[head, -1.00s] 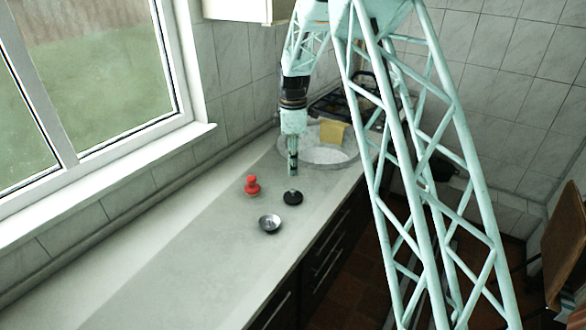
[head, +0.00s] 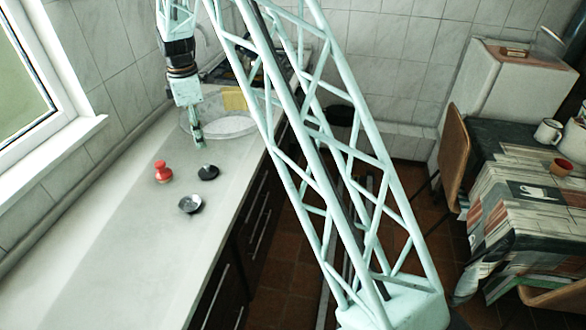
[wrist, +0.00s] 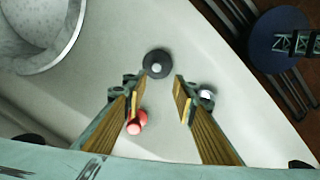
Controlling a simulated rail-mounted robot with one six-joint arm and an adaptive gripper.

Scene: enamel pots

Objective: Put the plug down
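A black disc (head: 208,172) with a small pale knob, seemingly the plug, lies on the worktop short of the round sink. In the wrist view the black disc (wrist: 157,72) shows beyond my fingertips, roughly in line with the gap between them. My gripper (head: 200,146) points down above the worktop, apart from the disc. In the wrist view my gripper (wrist: 159,84) has its two wood-coloured fingers spread, with nothing between them.
A red knobbed object (head: 163,172) and a shiny metal dish-like piece (head: 190,204) stand close to the disc. The round sink (head: 186,124) is behind, with a yellow cloth or sponge (head: 234,99). The near worktop is clear. A dining table (head: 505,160) is at right.

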